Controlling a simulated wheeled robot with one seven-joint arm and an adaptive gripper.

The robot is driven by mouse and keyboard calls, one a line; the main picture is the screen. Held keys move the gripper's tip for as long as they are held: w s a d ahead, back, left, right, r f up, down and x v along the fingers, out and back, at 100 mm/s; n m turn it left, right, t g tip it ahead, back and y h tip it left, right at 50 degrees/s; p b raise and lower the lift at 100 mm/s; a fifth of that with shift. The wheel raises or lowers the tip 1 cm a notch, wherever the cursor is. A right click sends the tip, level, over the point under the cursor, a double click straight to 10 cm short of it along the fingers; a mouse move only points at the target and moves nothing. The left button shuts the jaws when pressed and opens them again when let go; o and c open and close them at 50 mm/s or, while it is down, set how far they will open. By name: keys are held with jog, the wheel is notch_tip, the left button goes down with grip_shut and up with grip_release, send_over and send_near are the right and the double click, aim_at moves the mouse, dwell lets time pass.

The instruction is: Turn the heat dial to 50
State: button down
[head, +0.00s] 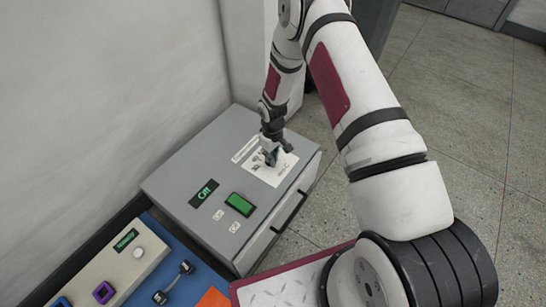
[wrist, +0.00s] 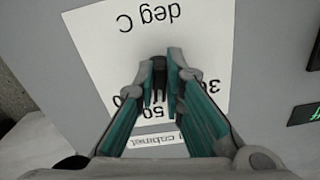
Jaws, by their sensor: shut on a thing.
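The heat dial shows in the wrist view as a small dark knob (wrist: 159,72) between the fingertips of my gripper (wrist: 160,85). My gripper is shut on it. The dial stands on a white scale sheet (wrist: 190,22) printed "deg C", upside down in this view. A "50" shows just below the fingers, a partly covered number starting with 3 is at the right, and another at the left is mostly hidden. The dial's pointer direction cannot be told. In the head view my gripper (head: 271,154) reaches down onto the sheet (head: 284,172) and hides the dial.
The sheet is on top of a grey cabinet (head: 180,178), with a lit green switch (head: 240,204) and a dark display with green letters (head: 203,193). A dark handle (head: 290,212) is on its front. A blue board (head: 190,285) with several parts lies at the lower left. A wall stands behind.

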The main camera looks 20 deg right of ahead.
jog(key=shift+m, duration=0.7)
jog(key=shift+a, duration=0.1)
jog(key=c, duration=1.7)
grip_release()
notch_tip(320, 180, up, 12)
